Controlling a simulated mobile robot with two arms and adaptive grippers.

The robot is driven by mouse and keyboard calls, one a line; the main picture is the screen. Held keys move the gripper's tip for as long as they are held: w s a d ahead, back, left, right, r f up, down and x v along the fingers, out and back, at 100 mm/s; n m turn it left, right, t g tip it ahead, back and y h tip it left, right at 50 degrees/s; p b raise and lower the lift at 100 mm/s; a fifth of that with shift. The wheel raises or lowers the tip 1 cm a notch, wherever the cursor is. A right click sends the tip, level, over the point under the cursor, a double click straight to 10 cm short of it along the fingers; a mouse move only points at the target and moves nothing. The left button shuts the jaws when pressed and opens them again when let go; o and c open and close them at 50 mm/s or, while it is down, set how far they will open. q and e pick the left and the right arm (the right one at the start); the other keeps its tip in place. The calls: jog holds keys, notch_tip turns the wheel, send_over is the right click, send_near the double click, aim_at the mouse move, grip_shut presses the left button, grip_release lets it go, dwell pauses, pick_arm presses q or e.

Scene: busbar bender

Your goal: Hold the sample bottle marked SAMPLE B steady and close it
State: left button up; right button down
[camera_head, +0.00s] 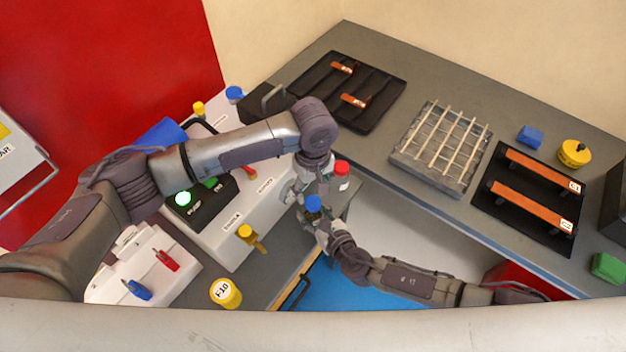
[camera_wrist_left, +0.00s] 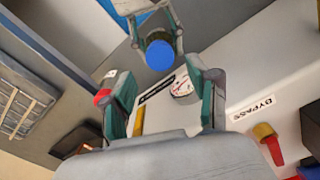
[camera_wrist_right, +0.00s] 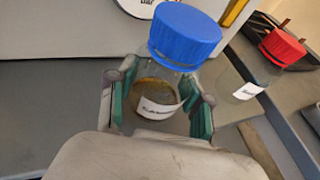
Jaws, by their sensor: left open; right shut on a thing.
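A clear bottle (camera_wrist_right: 155,100) with a blue cap (camera_wrist_right: 183,36) stands between the fingers of my right gripper (camera_wrist_right: 160,103), which is shut on its body. The white label is too blurred to read surely. The cap sits on the neck; I cannot tell how tight it is. The blue cap also shows in the head view (camera_head: 313,203) and in the left wrist view (camera_wrist_left: 159,55). My left gripper (camera_wrist_left: 165,90) is open and empty, close to the cap, with its fingers apart and not touching it.
A red-capped bottle (camera_wrist_right: 270,62) stands close beside the held one, also in the head view (camera_head: 341,172). The white machine (camera_head: 240,215) with labels, a gauge (camera_wrist_left: 182,86) and a yellow-and-red valve handle (camera_wrist_left: 267,140) is near the grippers. The grey bench (camera_head: 420,90) holds trays with copper bars.

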aim_at(313, 202)
pick_arm(q)
jog(key=shift+f, duration=2.7)
jog(key=shift+c, duration=0.3)
